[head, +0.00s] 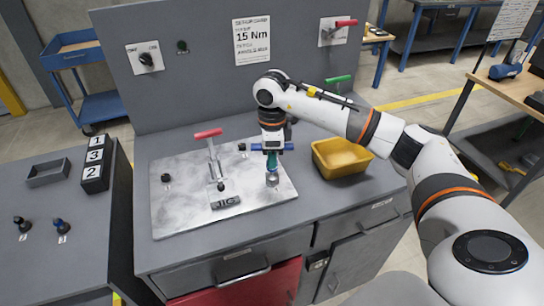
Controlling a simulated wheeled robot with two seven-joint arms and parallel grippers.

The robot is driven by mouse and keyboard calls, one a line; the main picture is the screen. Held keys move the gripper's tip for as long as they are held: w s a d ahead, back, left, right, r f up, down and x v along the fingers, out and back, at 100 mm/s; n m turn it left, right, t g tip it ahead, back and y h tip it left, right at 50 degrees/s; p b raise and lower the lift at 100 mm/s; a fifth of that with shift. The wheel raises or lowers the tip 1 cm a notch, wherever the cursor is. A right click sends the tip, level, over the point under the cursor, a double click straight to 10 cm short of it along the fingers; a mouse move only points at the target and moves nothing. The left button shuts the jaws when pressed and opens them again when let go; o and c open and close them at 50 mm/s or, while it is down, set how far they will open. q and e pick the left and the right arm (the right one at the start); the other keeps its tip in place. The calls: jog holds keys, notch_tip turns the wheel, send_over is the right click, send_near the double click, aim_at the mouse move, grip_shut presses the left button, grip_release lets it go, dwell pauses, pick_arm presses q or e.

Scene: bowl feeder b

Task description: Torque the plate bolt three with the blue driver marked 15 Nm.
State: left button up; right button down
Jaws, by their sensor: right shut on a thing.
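The metal plate (180,217), with a block marked JIG (226,202), lies on the grey bench. My right gripper (272,148) is above the plate's right part, shut on a blue-teal driver (272,160) held about upright. The driver's lower end is at a silver cylinder (272,181) at the plate; I cannot tell whether they are one piece, and any bolt under it is hidden. Dark bolts show at the plate's left (166,179) and back (242,148). No torque marking is readable on the driver. My left gripper is not in view.
A red-handled clamp (212,155) stands mid-plate, left of the driver. A yellow bin (340,170) sits to the right. A panel sign (251,40) reads 15 Nm. The left table holds a numbered black block (95,168), a grey tray (47,172) and two small dark items (60,226).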

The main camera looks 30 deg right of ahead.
jog(key=shift+n+b, duration=0.35)
jog(key=shift+n, duration=0.65)
jog(key=shift+r, duration=0.15)
jog(key=shift+r+p, duration=1.45)
jog(key=shift+r, duration=0.75)
